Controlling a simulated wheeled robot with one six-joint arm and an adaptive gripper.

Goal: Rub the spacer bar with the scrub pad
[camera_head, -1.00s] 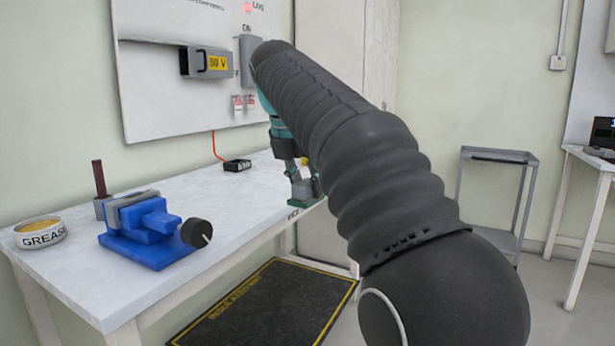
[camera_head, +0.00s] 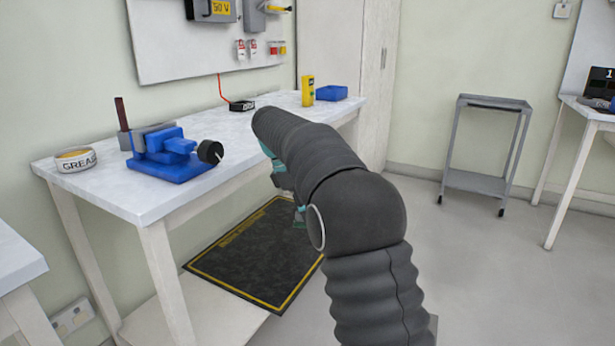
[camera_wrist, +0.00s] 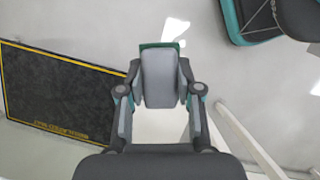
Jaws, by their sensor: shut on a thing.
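My gripper (camera_wrist: 160,84) is shut on the scrub pad (camera_wrist: 158,45), a grey block with a green underside, in the wrist view. In the head view my arm hides most of my gripper; a bit of the green pad (camera_head: 299,225) shows over the floor mat, off the bench. A blue vise (camera_head: 170,165) stands on the bench with a grey bar (camera_head: 152,136) at its jaws, perhaps the spacer bar. A dark red upright bar (camera_head: 121,113) stands just left of it. I cannot tell for certain which is the spacer bar. The pad is well apart from both.
The white bench (camera_head: 110,190) also bears a grease tin (camera_head: 75,160), a small black box (camera_head: 242,105), a yellow container (camera_head: 308,91) and a blue tray (camera_head: 331,93). A black mat (camera_head: 255,255) lies on the floor. A grey trolley (camera_head: 475,182) stands at right.

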